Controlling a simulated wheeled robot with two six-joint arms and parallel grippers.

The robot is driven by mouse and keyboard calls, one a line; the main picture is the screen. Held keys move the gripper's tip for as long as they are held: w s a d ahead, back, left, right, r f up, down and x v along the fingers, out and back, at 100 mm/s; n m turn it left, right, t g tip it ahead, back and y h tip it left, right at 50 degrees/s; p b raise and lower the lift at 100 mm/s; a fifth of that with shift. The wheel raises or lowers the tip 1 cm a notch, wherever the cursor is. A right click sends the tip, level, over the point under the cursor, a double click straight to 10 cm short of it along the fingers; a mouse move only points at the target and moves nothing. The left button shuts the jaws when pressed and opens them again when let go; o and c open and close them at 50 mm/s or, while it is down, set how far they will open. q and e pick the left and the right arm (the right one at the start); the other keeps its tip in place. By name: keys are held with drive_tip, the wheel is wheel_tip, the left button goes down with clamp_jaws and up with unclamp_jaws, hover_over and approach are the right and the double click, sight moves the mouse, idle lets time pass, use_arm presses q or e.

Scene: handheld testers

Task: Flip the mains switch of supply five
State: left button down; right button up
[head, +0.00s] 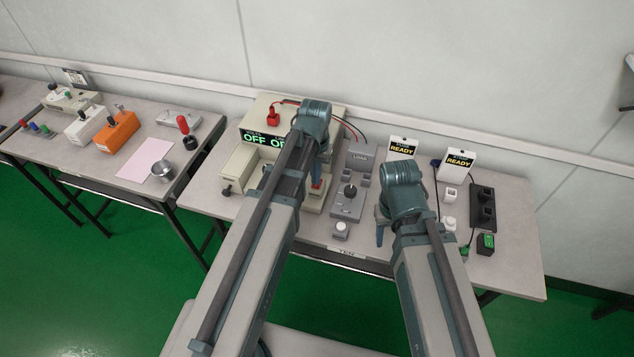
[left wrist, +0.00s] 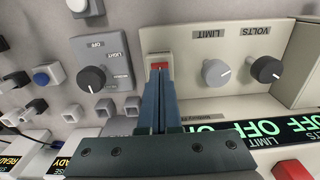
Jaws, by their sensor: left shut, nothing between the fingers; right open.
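The supply (head: 240,165) is a beige bench unit left of centre in the head view, with a green display (head: 257,138) reading OFF. In the left wrist view its panel (left wrist: 215,105) shows a red mains switch (left wrist: 159,64), a grey LIMIT knob (left wrist: 215,72) and a black VOLTS knob (left wrist: 266,69). My left gripper (left wrist: 158,88) is shut and empty, its tips right at the switch's edge; I cannot tell if they touch. They partly hide the switch. No supply number is readable. My right gripper (head: 381,228) is open over the bench's front, partly hidden by its arm.
A grey LIGHT control box (head: 348,198) stands just right of the supply. Two READY displays (head: 402,148) (head: 457,161), a black socket block (head: 482,205) and small boxes stand further right. Red and black leads run behind the supply. The left table (head: 95,165) holds other testers.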

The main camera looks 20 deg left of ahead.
use_arm(q)
drive_tip(key=shift+f+b, duration=0.75)
use_arm(e)
drive_tip(key=shift+f, duration=0.8)
use_arm(q)
drive_tip(key=shift+r, duration=0.15)
use_arm(e)
drive_tip(key=shift+r, duration=0.2)
use_arm(q)
wheel_tip(320, 180, up, 7)
drive_tip(key=p, duration=0.7)
use_arm(e)
wheel_tip(320, 180, up, 7)
drive_tip(key=shift+f, duration=0.15)
use_arm(q)
drive_tip(key=s+d+m+y, duration=0.1)
drive_tip(key=s+d+m, duration=0.2)
drive_tip(key=s+d, duration=0.7)
drive_tip(key=s, duration=0.4)
drive_tip(key=shift+s+d, duration=0.2)
drive_tip(key=shift+d, duration=0.05)
